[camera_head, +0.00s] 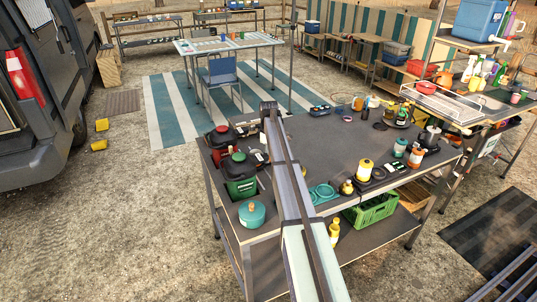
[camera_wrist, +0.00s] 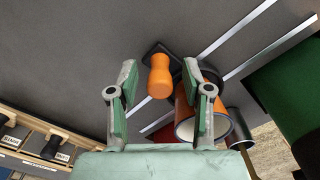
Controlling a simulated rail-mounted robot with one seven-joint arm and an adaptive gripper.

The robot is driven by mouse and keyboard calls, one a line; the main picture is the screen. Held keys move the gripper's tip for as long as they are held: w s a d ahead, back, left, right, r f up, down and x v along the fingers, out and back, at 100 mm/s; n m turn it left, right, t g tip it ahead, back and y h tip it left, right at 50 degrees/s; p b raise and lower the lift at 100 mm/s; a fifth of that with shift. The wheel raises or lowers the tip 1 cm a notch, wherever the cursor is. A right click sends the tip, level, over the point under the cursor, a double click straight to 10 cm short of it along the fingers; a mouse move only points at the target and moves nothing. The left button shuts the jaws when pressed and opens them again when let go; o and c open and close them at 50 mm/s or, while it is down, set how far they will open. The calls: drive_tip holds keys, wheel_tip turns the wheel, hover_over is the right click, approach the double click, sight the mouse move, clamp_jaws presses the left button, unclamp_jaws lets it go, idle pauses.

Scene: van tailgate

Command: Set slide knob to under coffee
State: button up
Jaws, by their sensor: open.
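My gripper (camera_wrist: 163,100) is open in the wrist view, its two green fingers spread apart with nothing held. An orange rounded knob or handle (camera_wrist: 160,76) on a dark square base shows beyond the gap between the fingertips; I cannot tell how far below it is. At the lower left of the wrist view is a wood-edged panel (camera_wrist: 20,125) with black knobs, one of them clear (camera_wrist: 51,147), beside small pale labels. The lettering is too small to read, so I cannot tell which label says coffee. In the head view my arm hides the gripper.
In the head view, the dark worktable (camera_head: 310,150) carries red and green canisters (camera_head: 239,180), a teal pot (camera_head: 252,213) and several bottles at the right.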

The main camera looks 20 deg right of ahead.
drive_tip(key=shift+c, duration=0.4)
clamp_jaws()
drive_tip(key=s, duration=1.1)
drive_tip(key=shift+s+f, duration=0.1)
drive_tip(key=shift+s, duration=0.15)
drive_tip(key=shift+o, duration=0.4)
unclamp_jaws()
drive_tip(key=shift+s, duration=0.1)
drive_tip(key=shift+r, duration=0.4)
wheel_tip(320, 180, up, 11)
drive_tip(key=shift+r, duration=0.15)
